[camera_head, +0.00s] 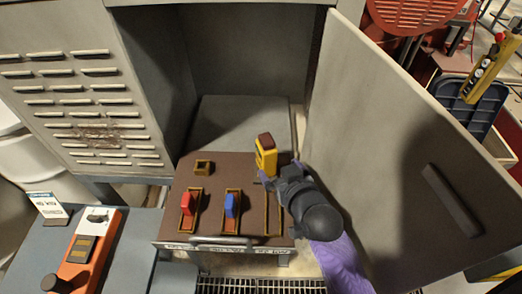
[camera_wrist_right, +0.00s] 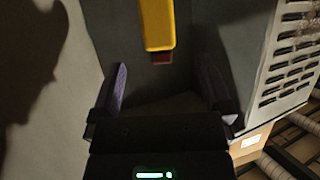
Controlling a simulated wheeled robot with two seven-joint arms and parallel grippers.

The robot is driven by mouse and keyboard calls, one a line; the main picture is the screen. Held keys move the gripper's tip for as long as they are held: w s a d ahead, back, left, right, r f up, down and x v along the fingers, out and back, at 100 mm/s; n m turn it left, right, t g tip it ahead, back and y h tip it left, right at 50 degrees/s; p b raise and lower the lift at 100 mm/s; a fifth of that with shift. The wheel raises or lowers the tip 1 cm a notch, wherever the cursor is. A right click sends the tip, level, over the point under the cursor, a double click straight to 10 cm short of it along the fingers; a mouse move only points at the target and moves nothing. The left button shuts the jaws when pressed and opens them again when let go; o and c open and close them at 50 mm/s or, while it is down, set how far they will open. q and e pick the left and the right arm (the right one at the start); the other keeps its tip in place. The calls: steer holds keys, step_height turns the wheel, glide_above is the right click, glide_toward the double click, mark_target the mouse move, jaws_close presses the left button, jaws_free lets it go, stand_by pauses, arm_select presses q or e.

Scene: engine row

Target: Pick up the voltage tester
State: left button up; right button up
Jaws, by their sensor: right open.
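The voltage tester appears to be the yellow block with a dark red-brown top (camera_head: 265,153), upright near the back edge of the brown panel. In the right wrist view the yellow tester (camera_wrist_right: 157,24) lies ahead of and between the fingers, its dark red end toward me. My right gripper (camera_head: 279,172) comes from the lower right, beside the tester. In the wrist view its purple fingers (camera_wrist_right: 163,88) stand wide apart with nothing between the tips. I cannot tell the exact gap to the tester. My left gripper is not in view.
A grey cabinet door (camera_head: 385,120) stands open close to my right arm. An orange device (camera_head: 92,245) lies on the left bench.

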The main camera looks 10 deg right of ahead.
mark_target(271, 158)
steer(key=b+x, duration=0.1)
steer(key=x, duration=0.8)
steer(key=shift+w+d+f, duration=0.1)
steer(key=shift+f, duration=0.15)
steer(key=shift+w+f, duration=0.1)
steer(key=shift+w, duration=0.2)
steer(key=shift+s, duration=0.1)
steer(key=shift+c, duration=1)
jaws_close()
